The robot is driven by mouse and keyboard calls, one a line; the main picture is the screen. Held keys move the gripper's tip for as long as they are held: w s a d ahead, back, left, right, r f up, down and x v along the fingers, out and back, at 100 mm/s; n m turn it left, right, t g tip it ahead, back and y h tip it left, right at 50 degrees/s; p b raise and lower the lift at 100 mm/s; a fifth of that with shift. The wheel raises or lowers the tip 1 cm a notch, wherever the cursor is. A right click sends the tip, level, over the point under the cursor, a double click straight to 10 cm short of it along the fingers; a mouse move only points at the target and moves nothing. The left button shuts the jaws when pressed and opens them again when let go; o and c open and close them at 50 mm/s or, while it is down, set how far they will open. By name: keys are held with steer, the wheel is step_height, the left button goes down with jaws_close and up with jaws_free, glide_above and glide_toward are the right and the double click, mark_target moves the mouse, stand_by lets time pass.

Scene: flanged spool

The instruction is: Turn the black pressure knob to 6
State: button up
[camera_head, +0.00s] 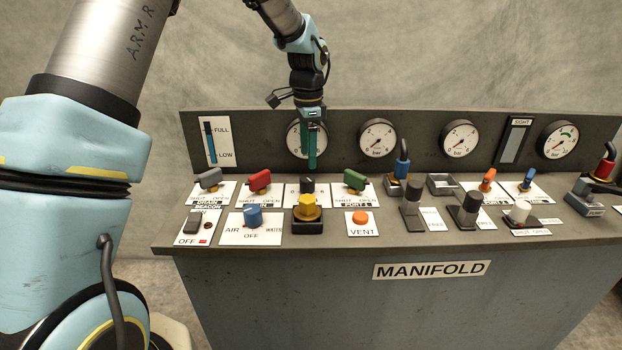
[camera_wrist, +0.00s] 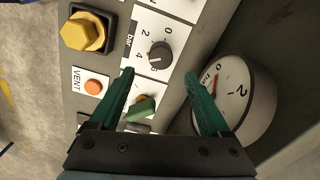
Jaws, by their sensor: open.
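The black pressure knob (camera_wrist: 160,55) stands on a white plate marked "bar" with 0, 2 and 4 visible; a 6 is not readable. I cannot tell for sure where its pointer mark sits. In the head view the small black knob (camera_head: 307,185) is behind the yellow knob. My gripper (camera_wrist: 159,75) is open and empty, its teal fingers apart and pointing toward the black knob, not around it. In the head view my gripper (camera_head: 309,167) hangs above the knob, in front of a gauge (camera_head: 293,140).
Near the knob are a yellow hex knob (camera_head: 307,208), an orange VENT button (camera_head: 360,218), a green valve handle (camera_head: 355,180) and a red valve handle (camera_head: 259,179). The upright back panel with gauges rises close behind. In the wrist view, a gauge (camera_wrist: 240,95) is beside the right finger.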

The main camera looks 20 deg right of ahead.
mark_target(307, 178)
step_height(307, 178, down, 8)
steer(key=shift+a+f+p, duration=0.1)
steer(key=shift+f+p, duration=0.1)
steer(key=shift+p, duration=0.8)
jaws_close()
